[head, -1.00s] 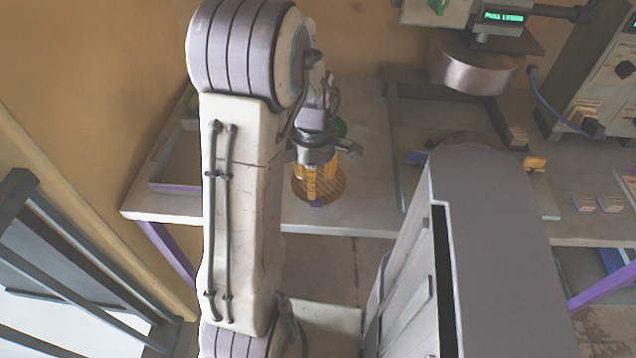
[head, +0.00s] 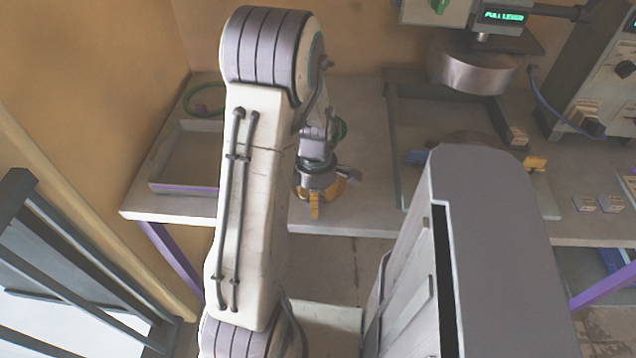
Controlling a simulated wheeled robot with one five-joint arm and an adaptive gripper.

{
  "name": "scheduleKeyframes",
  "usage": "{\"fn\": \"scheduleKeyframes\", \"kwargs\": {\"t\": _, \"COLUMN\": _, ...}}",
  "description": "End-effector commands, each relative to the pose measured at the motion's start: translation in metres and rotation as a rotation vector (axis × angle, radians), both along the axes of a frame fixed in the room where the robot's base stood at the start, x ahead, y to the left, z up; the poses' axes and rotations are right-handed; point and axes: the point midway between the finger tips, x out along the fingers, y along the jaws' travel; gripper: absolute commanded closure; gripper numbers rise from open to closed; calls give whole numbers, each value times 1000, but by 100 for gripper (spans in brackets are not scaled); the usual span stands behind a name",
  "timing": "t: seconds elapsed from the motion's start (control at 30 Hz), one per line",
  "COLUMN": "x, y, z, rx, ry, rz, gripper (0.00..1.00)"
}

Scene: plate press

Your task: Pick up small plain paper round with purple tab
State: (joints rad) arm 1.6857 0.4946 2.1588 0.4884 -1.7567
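My gripper (head: 322,200) is low over the front part of the table, its yellow fingers pointing down. Its wrist and my arm hide much of the spot, so I cannot tell whether the fingers are apart or closed. No paper round or purple tab shows clearly at the gripper now. Whether a round is hidden under or between the fingers cannot be told. The brown edge of a round thing (head: 470,138) shows on the press bed, mostly hidden behind my grey body part.
A shallow tray (head: 185,188) with a purple front strip stands left, with a green ring (head: 203,111) behind it. The press head (head: 475,75) hangs at back right; its display reads "PULL LEVER". Small blocks (head: 597,204) lie far right. Bare table (head: 355,210) shows right of my gripper.

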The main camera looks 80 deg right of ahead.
Motion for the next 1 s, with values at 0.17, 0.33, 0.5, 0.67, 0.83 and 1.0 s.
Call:
{"fn": "scheduleKeyframes", "kwargs": {"t": 0.17, "x": 0, "y": 0, "z": 0, "rx": 0, "ry": 0, "rz": 0, "gripper": 61}}
{"fn": "scheduleKeyframes", "kwargs": {"t": 0.33, "x": 0, "y": 0, "z": 0, "rx": 0, "ry": 0, "rz": 0, "gripper": 76}}
{"fn": "scheduleKeyframes", "kwargs": {"t": 0.5, "x": 0, "y": 0, "z": 0, "rx": -1, "ry": 0, "rz": 0, "gripper": 91}}
{"fn": "scheduleKeyframes", "kwargs": {"t": 0.67, "x": 0, "y": 0, "z": 0, "rx": 0, "ry": 0, "rz": 0, "gripper": 100}}
{"fn": "scheduleKeyframes", "kwargs": {"t": 0.83, "x": 0, "y": 0, "z": 0, "rx": 0, "ry": 0, "rz": 0, "gripper": 100}}
{"fn": "scheduleKeyframes", "kwargs": {"t": 1.0, "x": 0, "y": 0, "z": 1, "rx": -1, "ry": 0, "rz": 0, "gripper": 100}}
